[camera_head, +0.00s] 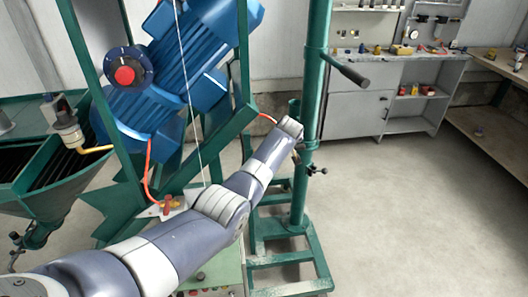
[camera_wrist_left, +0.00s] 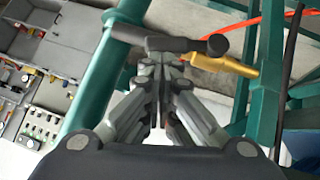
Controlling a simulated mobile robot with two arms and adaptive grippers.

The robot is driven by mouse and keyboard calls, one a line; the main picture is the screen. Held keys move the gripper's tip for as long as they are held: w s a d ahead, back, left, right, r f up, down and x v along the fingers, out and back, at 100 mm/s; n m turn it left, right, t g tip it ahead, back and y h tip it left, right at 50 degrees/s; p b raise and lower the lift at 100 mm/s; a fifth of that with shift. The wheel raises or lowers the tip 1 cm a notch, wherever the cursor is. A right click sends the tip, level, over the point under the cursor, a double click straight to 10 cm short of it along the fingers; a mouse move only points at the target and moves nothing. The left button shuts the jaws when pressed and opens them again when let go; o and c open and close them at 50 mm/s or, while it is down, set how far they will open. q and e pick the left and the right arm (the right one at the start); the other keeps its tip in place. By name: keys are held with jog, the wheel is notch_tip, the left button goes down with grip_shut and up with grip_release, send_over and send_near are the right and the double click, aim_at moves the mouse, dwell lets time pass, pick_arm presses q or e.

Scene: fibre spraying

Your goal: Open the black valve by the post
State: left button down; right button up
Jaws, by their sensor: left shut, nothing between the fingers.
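The black valve handle (camera_wrist_left: 187,45) shows in the left wrist view as a dark bar lying crosswise just beyond my fingertips. A brass-yellow valve body (camera_wrist_left: 222,66) runs from it to the right, beside an orange-red hose (camera_wrist_left: 238,26). My left gripper (camera_wrist_left: 162,62) is shut and empty, its tips close to the handle; I cannot tell whether they touch. The green post (camera_wrist_left: 98,75) stands left of the fingers. My right gripper is not in view.
A blue motor (camera_head: 185,65) with a red knob (camera_head: 124,76) hangs in a green frame beside the arm. A dark crank handle (camera_head: 350,72) sticks out from the post. A grey workbench (camera_head: 350,112) stands behind. The floor at right is clear.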

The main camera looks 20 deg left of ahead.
pick_arm(q)
jog(key=shift+w+f, duration=0.15)
jog(key=shift+f, duration=0.05)
jog(key=shift+r+p, duration=0.8)
jog(key=shift+r, duration=0.05)
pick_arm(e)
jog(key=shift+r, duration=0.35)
